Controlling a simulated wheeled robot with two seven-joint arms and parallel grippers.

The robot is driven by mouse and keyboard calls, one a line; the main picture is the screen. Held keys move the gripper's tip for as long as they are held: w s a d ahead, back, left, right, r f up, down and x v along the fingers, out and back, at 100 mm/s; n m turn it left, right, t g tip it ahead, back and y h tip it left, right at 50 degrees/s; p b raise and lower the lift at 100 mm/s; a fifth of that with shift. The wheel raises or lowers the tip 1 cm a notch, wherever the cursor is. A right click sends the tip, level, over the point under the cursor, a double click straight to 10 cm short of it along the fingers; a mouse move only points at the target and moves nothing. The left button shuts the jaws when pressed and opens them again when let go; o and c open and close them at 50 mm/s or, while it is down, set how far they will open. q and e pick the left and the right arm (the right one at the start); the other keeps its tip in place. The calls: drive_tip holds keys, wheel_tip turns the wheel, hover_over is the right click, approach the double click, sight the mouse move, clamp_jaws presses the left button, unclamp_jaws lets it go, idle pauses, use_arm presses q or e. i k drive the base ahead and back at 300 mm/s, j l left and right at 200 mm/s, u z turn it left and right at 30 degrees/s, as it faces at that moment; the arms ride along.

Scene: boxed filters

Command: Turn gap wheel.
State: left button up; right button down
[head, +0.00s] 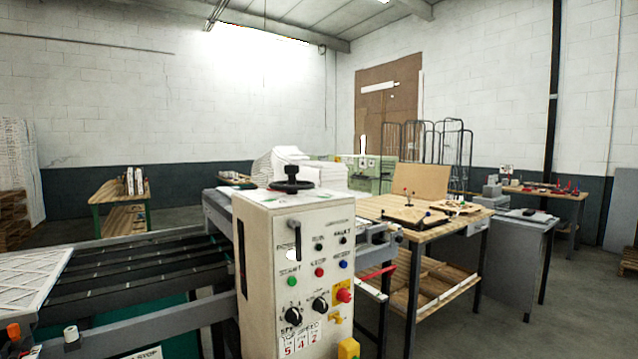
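A black handwheel (291,182), which looks like the gap wheel, sits on top of the cream control cabinet (262,260) in the middle of the head view. It lies flat on a short stem, with a knob standing up from it. Neither of my grippers is in view, and nothing touches the wheel.
A slatted conveyor (150,270) runs left of the cabinet, with a white pleated filter (30,280) at the far left. A wooden workbench (400,218) stands close on the right. A white stack (318,175) is behind the wheel. Space above the cabinet is clear.

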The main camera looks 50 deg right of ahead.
sight(292, 186)
drive_tip(key=z, duration=1.3)
drive_tip(key=j, duration=0.15)
drive_tip(key=i+j+z, duration=0.1)
drive_tip(key=i, duration=0.85)
